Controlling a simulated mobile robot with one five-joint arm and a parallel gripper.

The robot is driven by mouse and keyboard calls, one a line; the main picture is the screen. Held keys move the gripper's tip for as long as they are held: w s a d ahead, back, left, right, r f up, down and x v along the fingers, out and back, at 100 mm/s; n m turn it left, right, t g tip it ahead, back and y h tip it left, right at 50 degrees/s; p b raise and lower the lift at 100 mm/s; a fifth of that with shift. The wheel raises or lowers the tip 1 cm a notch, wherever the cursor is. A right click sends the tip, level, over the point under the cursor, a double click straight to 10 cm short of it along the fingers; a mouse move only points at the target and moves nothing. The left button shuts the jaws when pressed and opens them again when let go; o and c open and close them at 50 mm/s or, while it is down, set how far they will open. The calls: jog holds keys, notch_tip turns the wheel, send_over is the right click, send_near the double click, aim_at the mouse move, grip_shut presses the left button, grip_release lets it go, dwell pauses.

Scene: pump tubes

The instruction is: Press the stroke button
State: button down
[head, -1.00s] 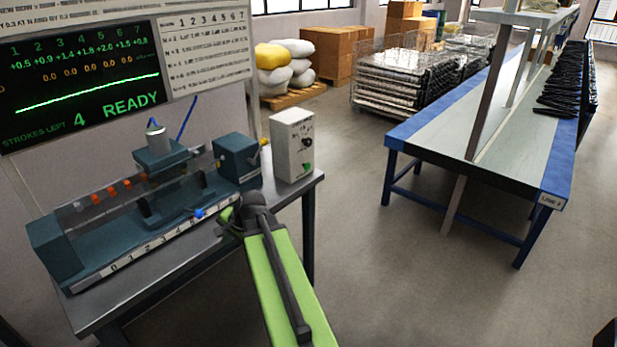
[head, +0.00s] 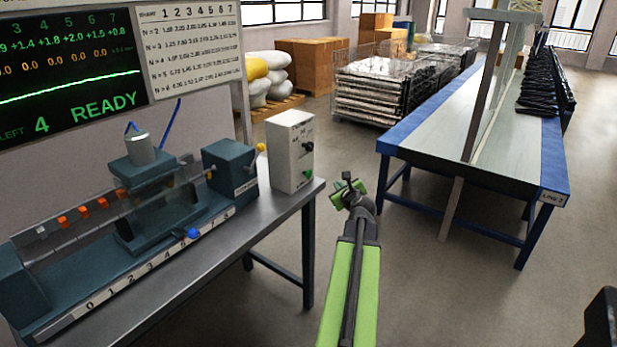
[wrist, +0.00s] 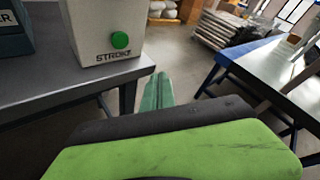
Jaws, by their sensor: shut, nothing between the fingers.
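The stroke button is a green round button on the front of a white control box (head: 291,150). In the wrist view the green button (wrist: 120,40) sits just above the word STROKE, in the upper left. It is small and partly in shade in the head view (head: 308,173). My gripper (head: 345,186) is shut and empty, in the air off the right edge of the metal table. In the wrist view its green fingers (wrist: 158,92) point forward, below and right of the button and apart from the box.
A dark teal pump rig (head: 150,215) with a scale stands on the metal table (head: 262,215), left of the box. A display (head: 70,75) reads 4 and READY. A blue-edged table (head: 450,145) stands at the right, with open floor between.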

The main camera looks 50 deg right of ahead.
aim_at(308, 174)
jog(key=w, duration=0.8)
jog(key=shift+w, duration=0.35)
jog(key=shift+w, duration=0.1)
dwell(1.8)
jog(key=shift+w, duration=0.35)
jog(key=shift+w, duration=0.85)
dwell(0.8)
jog(key=shift+s, duration=1.3)
